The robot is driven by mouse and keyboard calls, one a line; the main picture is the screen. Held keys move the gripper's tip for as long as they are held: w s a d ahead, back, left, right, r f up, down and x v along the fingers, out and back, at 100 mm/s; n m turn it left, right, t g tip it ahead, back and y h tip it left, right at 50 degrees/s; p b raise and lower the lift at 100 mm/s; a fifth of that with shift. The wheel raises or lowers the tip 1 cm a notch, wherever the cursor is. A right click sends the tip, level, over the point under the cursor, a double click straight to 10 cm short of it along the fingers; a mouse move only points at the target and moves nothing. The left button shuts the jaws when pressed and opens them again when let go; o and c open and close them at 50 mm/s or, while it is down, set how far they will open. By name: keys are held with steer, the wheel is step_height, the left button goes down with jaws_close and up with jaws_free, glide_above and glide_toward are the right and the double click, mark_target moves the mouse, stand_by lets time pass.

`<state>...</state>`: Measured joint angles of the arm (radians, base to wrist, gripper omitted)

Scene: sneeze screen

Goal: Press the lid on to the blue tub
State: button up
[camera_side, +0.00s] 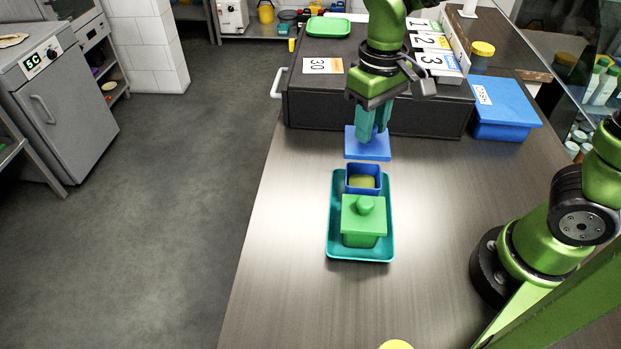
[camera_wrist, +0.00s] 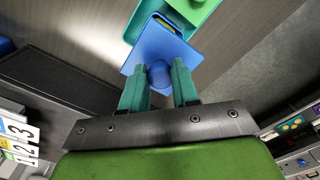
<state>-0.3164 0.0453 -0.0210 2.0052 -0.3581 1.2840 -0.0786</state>
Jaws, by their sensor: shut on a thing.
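My gripper (camera_side: 374,128) is shut on the knob of a square blue lid (camera_side: 367,146) and holds it in the air. The lid looks roughly level. In the wrist view the lid (camera_wrist: 160,52) fills the space ahead of my fingers (camera_wrist: 159,82), with its round knob between them. The open blue tub (camera_side: 363,178) stands in the back part of a teal tray (camera_side: 333,215), with something yellowish inside. The lid is above and a little behind the tub, apart from it. In the wrist view the lid hides most of the tub.
A green tub with a green lid (camera_side: 363,212) stands in the tray just in front of the blue tub. Behind are a black case (camera_side: 420,118) with number cards and a blue box (camera_side: 503,110). The table left and right of the tray is clear.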

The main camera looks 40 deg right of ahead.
mark_target(370, 147)
steer(key=shift+s+d+f, duration=0.1)
steer(key=shift+s+f, duration=0.15)
steer(key=shift+f, duration=0.05)
steer(key=shift+f, duration=0.1)
steer(key=shift+w+f, duration=0.1)
steer(key=shift+f, duration=2.25)
steer(key=shift+f, duration=1.5)
stand_by(3.1)
steer(key=o, duration=1.1)
steer(key=shift+r, duration=0.1)
